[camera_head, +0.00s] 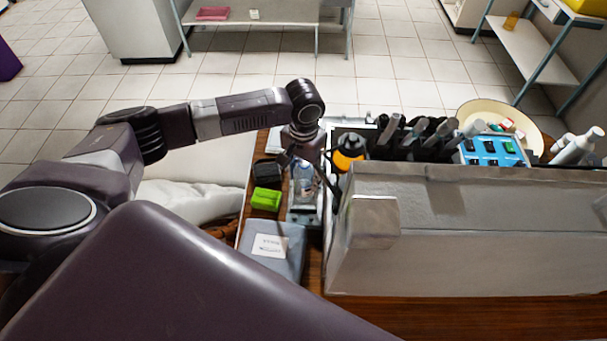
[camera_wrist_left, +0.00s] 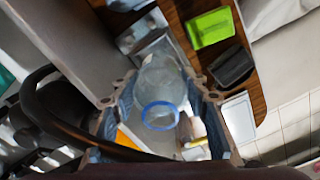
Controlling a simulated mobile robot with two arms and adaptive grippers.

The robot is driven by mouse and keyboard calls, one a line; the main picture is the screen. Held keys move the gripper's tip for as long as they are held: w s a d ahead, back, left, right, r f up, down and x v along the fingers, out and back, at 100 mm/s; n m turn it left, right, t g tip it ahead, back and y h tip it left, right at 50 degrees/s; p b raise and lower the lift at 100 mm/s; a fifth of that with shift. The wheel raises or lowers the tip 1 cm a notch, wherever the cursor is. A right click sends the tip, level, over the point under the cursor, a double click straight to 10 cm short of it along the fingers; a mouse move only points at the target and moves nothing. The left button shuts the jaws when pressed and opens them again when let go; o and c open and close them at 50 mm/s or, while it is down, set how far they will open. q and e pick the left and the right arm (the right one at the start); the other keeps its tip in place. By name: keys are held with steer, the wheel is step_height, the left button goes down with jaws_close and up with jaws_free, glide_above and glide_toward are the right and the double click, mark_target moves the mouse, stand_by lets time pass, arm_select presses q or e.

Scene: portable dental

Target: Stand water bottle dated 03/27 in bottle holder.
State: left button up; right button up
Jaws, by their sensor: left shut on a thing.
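A clear water bottle (camera_head: 303,178) with a blue ring hangs beneath my left gripper (camera_head: 303,152), left of the big grey box. In the left wrist view the bottle (camera_wrist_left: 160,82) sits between the two fingers of my left gripper (camera_wrist_left: 160,108), which are shut on it. Its blue ring faces the camera. No date is readable on it. A grey metal-like stand (camera_head: 305,216), perhaps the bottle holder, shows just below the bottle in the head view. Whether the bottle touches it is not clear. My right gripper is not in view.
A green box (camera_head: 266,199), a black box (camera_head: 268,174) and a grey labelled case (camera_head: 271,250) lie left of the bottle. A large grey box (camera_head: 450,235) stands right.

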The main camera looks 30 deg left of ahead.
mark_target(304, 186)
arm_select(q)
steer(key=shift+f, duration=1.4)
steer(key=shift+f, duration=0.1)
steer(key=shift+f, duration=0.85)
steer(key=shift+f, duration=0.1)
steer(key=o, duration=1.5)
